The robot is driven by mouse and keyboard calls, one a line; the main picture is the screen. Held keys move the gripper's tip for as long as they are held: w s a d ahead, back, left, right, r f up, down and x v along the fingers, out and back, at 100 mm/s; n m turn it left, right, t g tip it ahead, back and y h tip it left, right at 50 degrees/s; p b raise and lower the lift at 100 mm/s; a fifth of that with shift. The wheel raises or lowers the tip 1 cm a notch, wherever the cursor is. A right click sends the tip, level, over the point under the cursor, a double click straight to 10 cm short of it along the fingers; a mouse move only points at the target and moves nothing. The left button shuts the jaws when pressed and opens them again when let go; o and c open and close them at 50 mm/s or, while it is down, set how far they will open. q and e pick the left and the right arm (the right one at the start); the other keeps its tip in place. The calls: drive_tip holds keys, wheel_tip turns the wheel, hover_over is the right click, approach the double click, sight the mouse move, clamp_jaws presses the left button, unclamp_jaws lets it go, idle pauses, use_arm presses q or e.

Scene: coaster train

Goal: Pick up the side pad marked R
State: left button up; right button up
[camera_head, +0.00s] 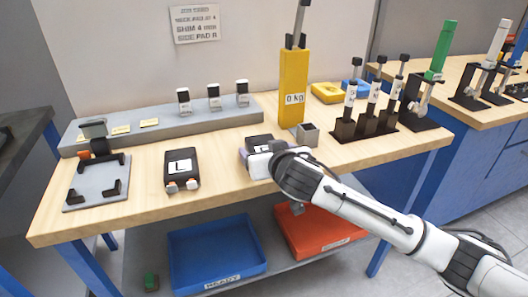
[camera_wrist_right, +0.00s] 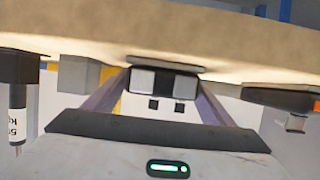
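The pad marked L (camera_head: 182,165) lies on the wooden table, black with a white label and two small grey end blocks. Another dark pad (camera_head: 259,141) lies to its right, mostly hidden by my right gripper (camera_head: 258,160); its letter cannot be read. In the right wrist view, this pad's end with two grey blocks (camera_wrist_right: 165,83) shows between the fingers of my right gripper (camera_wrist_right: 164,88). The fingers are apart, one on each side of it; I see no clear contact. The pad appears to rest on the table. My left gripper is not in view.
A yellow post marked 0 kg (camera_head: 293,85) and a small grey block (camera_head: 307,135) stand close behind the gripper. A black rack (camera_head: 370,130) holds several tools to the right. A grey fixture plate (camera_head: 97,185) lies left. Blue (camera_head: 217,255) and red (camera_head: 318,235) bins sit below.

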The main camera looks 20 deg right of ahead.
drive_tip(key=c, duration=1.1)
drive_tip(key=shift+r, duration=0.1)
drive_tip(key=shift+r, duration=0.1)
